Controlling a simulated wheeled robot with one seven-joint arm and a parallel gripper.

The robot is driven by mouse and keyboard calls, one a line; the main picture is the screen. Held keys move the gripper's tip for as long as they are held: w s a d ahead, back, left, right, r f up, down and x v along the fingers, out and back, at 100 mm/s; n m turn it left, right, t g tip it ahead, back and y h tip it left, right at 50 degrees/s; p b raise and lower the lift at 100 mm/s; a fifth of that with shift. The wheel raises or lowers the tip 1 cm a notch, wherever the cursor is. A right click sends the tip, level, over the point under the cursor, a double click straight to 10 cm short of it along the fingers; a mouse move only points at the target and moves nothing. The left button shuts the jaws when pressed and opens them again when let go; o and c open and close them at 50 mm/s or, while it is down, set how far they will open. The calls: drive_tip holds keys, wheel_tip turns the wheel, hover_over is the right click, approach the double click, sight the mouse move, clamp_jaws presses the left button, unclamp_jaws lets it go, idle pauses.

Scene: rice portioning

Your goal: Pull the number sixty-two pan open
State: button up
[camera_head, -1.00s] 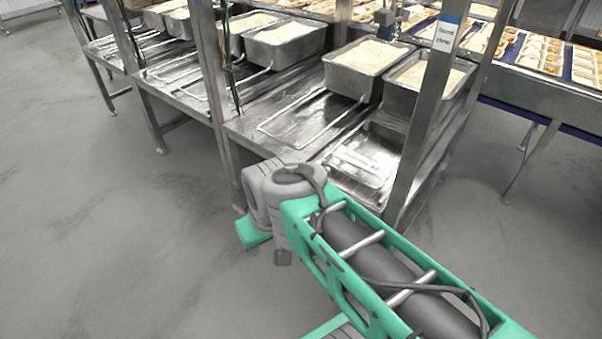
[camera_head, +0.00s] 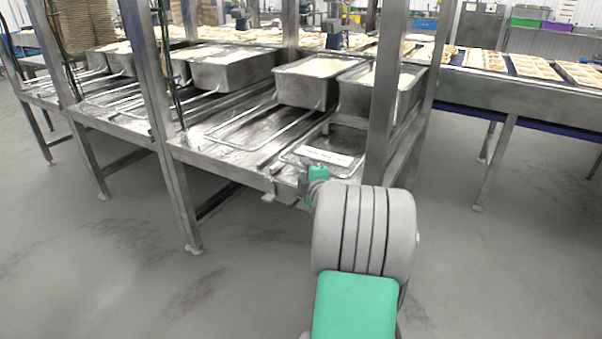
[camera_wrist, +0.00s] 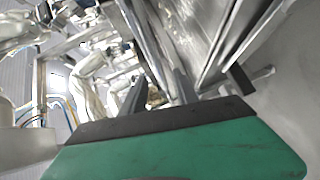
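No pan number is legible, so I cannot tell which pan is number sixty-two. Two metal pans with white contents stand on the rack's right end: a left one (camera_head: 306,88) and a right one (camera_head: 356,97), partly behind a post. Long wire handles run from them toward the front edge. A white label lies on the handle frame (camera_head: 328,157) before the right pan. My gripper (camera_head: 306,190) is at the front edge beside that frame, its tips partly hidden by my arm. In the wrist view, two dark fingers (camera_wrist: 160,88) stand apart with nothing clear between them; contact is unclear.
Steel posts stand close on both sides, one at right (camera_head: 387,100) and one at left (camera_head: 158,110). More pans (camera_head: 225,68) stand to the left. A conveyor with food trays (camera_head: 535,92) runs behind at right. The floor (camera_head: 500,260) is clear in front.

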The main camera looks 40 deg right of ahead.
sight(302, 167)
drive_tip(key=x, duration=0.4)
drive_tip(key=shift+w, duration=0.1)
clamp_jaws()
idle(1.3)
